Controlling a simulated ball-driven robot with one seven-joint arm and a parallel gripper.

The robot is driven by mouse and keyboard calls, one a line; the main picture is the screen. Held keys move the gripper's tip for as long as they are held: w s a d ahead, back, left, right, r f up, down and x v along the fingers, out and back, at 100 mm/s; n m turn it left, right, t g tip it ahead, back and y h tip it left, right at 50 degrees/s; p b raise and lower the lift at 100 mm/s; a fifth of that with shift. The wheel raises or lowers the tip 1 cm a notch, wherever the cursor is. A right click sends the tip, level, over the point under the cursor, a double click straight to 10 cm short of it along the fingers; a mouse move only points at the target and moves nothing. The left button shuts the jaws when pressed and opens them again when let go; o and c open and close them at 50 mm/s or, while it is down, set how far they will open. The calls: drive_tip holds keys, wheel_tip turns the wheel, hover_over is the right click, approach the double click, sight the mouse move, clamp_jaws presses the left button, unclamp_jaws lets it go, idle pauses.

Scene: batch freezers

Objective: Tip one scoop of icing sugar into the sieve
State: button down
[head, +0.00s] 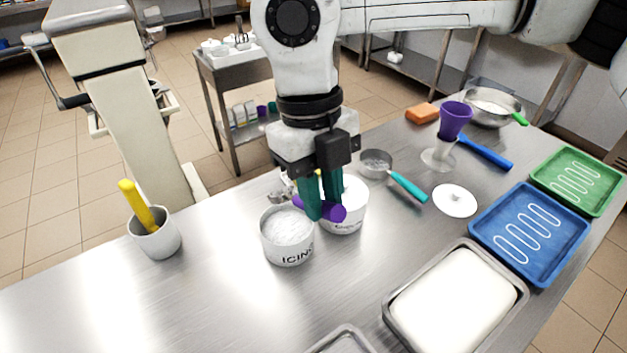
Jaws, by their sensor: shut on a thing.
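My gripper (322,211) has its teal fingers shut on the purple handle of a scoop (338,213). The scoop is above the tubs, and its metal end seems to show left of the fingers, partly hidden; I cannot tell whether it holds sugar. The white icing sugar tub (288,238), marked "ICIN…", stands open below and left, with white powder inside. Two round metal vessels could be the sieve: a small one with a teal handle (376,160) just right of my gripper, and a larger one with a green handle (492,104) at the back right, with pale contents.
A second white tub (345,208) stands behind the fingers. A grey cup (156,237) with a yellow handle is at left. To the right are a purple-topped funnel (454,120), white disc (454,201), blue tray (532,234), green tray (580,180) and white-filled metal pan (455,300).

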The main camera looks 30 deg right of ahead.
drive_tip(key=shift+w+b+x, duration=0.15)
drive_tip(key=shift+b+x, duration=0.3)
drive_tip(key=shift+x, duration=0.5)
drive_tip(key=shift+w+b+x, duration=0.15)
drive_tip(key=shift+b+x, duration=0.3)
drive_tip(key=shift+x, duration=0.5)
drive_tip(key=shift+f+t+b, duration=0.5)
drive_tip(key=shift+f+b, duration=1.65)
drive_tip(key=shift+f, duration=0.75)
drive_tip(key=shift+w+r+p, duration=0.1)
drive_tip(key=shift+r+p, duration=1.2)
drive_tip(key=shift+r, duration=1.2)
drive_tip(key=shift+s+f+t+b, duration=0.35)
drive_tip(key=shift+s+t+b, duration=0.45)
drive_tip(key=shift+b, duration=1)
drive_tip(key=shift+s+f+t+b, duration=0.45)
drive_tip(key=shift+t+b, duration=0.65)
drive_tip(key=shift+b, duration=0.7)
drive_tip(key=shift+s+r, duration=0.2)
